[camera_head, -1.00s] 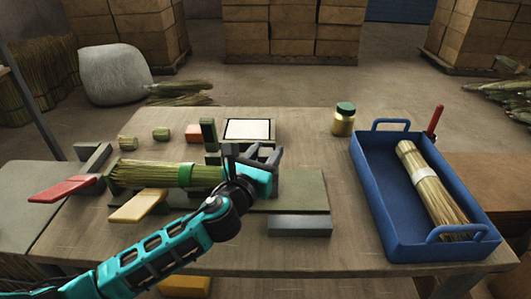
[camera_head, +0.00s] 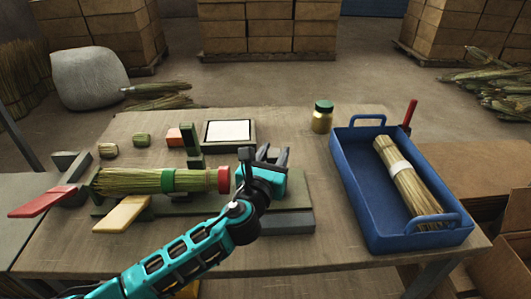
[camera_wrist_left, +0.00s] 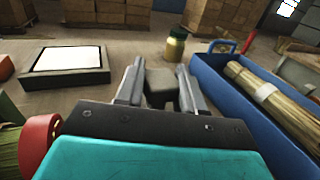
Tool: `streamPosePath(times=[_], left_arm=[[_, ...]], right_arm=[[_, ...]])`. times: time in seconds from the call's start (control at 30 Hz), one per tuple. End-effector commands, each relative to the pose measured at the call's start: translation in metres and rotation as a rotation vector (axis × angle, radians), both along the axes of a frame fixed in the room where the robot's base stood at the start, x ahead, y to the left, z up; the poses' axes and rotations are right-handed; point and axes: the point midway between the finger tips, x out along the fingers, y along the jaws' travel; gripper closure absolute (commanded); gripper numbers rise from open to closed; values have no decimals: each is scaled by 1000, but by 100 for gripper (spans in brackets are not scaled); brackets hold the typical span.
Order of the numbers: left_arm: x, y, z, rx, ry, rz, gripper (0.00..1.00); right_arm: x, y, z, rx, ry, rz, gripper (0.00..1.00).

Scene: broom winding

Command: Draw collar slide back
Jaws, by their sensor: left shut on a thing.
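A straw bundle (camera_head: 125,181) with a green band (camera_head: 168,180) lies level along the green fixture (camera_head: 282,194) on the table. A red collar ring (camera_head: 224,179) is at the bundle's right end, and it also shows at the lower left of the left wrist view (camera_wrist_left: 40,140). My left gripper (camera_head: 272,155) is just right of the red collar, over the fixture's right part. In the left wrist view its fingers (camera_wrist_left: 160,80) are closed on a small grey block (camera_wrist_left: 160,90). I cannot tell how that block joins the collar, as my gripper hides the part below.
A blue tray (camera_head: 358,190) holding a banded bundle (camera_head: 408,182) stands at the right. A green-lidded jar (camera_head: 322,117) and a white-topped pad (camera_head: 228,131) are behind. The table between gripper and tray is clear.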

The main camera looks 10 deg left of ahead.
Motion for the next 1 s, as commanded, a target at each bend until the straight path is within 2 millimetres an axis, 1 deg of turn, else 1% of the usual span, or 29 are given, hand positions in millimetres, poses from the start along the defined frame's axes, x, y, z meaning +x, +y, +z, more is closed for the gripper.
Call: streamPosePath(times=[0.03,0.1,0.13,0.33,0.37,0.57,0.67,0.77,0.83,1.0], left_arm=[[0,-4,5,-6,-9,-10,100],[0,-4,5,-6,-10,-11,100],[0,-4,5,-6,-10,-12,62],[0,-4,6,-6,-11,-11,42],[0,-4,6,-6,-11,-11,41],[0,-3,4,-4,-8,-8,41],[-4,-2,3,-3,-6,-8,41],[-15,0,2,-4,-5,-9,41],[-28,1,3,-4,-4,-10,41],[-67,5,2,-3,-4,-10,41]], right_arm=[[0,1,0,1,1,0,100],[-1,1,0,2,1,0,100],[-1,1,0,3,2,0,100],[-1,2,-1,4,4,2,100],[-1,2,0,4,4,2,100],[-1,3,0,4,5,2,100],[-1,3,0,5,5,3,100],[-1,3,2,5,5,3,100],[-1,3,3,5,5,3,100],[-1,4,6,5,4,3,100]])
